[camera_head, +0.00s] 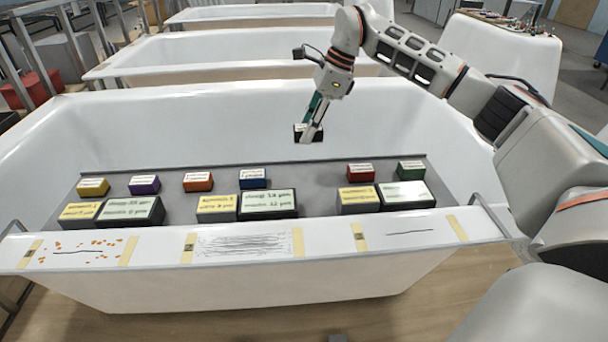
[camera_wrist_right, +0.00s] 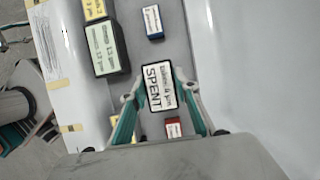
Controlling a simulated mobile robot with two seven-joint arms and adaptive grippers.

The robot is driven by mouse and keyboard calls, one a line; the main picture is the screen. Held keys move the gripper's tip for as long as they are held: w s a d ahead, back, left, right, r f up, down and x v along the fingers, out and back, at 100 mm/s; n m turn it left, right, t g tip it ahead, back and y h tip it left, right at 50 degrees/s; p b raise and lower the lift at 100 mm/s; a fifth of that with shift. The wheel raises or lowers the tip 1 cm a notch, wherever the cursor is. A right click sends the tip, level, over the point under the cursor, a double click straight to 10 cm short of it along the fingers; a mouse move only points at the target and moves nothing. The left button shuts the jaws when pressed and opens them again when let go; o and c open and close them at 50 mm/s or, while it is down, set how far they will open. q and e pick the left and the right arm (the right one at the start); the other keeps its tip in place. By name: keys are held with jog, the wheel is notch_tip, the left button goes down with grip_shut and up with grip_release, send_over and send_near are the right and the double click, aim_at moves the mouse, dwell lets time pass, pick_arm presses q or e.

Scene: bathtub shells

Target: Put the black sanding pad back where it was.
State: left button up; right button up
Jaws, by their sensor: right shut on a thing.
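The black sanding pad (camera_head: 301,136) has a white label, which reads "SPENT" in the right wrist view (camera_wrist_right: 160,86). My right gripper (camera_head: 314,122) is shut on it and holds it in the air above the grey board (camera_head: 310,180) in the nearest tub. The pad sits between both fingers in the right wrist view. Below it, the board's back row has a bare stretch between the blue pad (camera_head: 253,178) and the red pad (camera_head: 360,173). Yellow (camera_head: 93,187), purple (camera_head: 145,185), orange (camera_head: 198,182) and green (camera_head: 411,170) pads share that row. My left gripper is out of view.
Larger boxes stand in front, beside yellow blocks: dark ones at left (camera_head: 130,211), middle (camera_head: 268,204) and right (camera_head: 406,195). The white tub's near rim (camera_head: 330,240) carries three taped, marked patches. More white tubs (camera_head: 220,50) stand behind. The tub's back wall rises behind the board.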

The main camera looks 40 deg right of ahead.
jog(key=b, duration=0.2)
send_over(302, 182)
jog(key=d, duration=0.1)
jog(key=f, duration=0.8)
jog(key=shift+s+d+f, duration=0.15)
jog(key=shift+s, duration=0.2)
jog(key=shift+f, duration=0.4)
notch_tip(302, 182, down, 4)
jog(key=shift+f+b, duration=0.25)
jog(key=shift+b, duration=0.3)
jog(key=shift+r, duration=0.2)
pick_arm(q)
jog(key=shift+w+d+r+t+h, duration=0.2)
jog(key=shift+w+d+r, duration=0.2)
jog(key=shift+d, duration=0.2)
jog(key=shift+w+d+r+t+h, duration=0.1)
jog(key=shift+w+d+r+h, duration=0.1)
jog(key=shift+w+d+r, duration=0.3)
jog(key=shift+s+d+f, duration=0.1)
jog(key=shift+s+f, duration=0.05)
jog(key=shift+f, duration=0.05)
pick_arm(e)
jog(key=shift+f, duration=0.1)
jog(key=o, duration=1)
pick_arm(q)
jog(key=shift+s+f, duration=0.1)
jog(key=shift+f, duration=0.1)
pick_arm(e)
jog(key=shift+o, duration=0.8)
